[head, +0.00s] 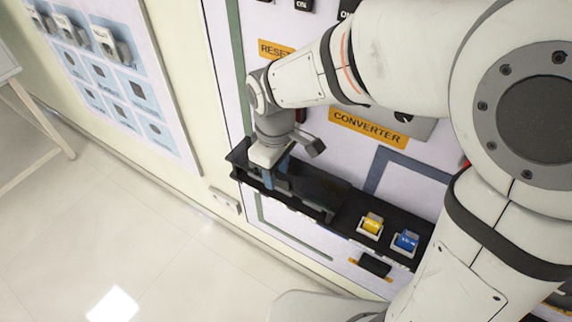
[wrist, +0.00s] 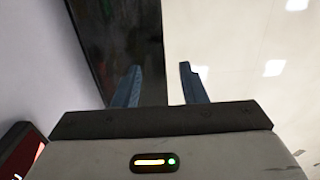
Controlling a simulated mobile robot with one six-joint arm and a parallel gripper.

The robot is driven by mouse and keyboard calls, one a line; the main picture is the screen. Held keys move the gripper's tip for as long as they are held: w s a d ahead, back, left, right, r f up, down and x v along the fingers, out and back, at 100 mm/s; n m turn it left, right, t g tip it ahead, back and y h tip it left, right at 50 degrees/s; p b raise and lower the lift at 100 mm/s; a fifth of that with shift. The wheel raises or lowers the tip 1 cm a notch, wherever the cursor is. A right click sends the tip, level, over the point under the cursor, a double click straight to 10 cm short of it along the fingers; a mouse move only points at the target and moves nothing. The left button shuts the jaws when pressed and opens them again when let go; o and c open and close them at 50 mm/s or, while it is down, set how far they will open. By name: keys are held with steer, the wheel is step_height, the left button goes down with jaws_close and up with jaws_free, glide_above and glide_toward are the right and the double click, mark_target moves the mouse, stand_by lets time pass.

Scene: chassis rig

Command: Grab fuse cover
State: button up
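A dark, glossy cover, which looks like the fuse cover (head: 318,187), sits at the left part of the black shelf on the panel in the head view. My gripper (head: 272,175) points down at its left end, with blue fingers partly hidden by the wrist. In the wrist view the fingers of my gripper (wrist: 160,84) are spread apart. The dark cover (wrist: 120,35) lies beyond them, its right edge falling between the two fingers. I see no clear grip, and I cannot tell whether a finger touches the cover.
A yellow fuse (head: 371,225) and a blue fuse (head: 405,241) stand in white holders on the shelf's right part. A CONVERTER label (head: 368,128) is on the panel above. The floor (head: 120,240) at left is clear.

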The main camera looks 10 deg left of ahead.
steer(key=shift+c, duration=0.4)
jaws_close()
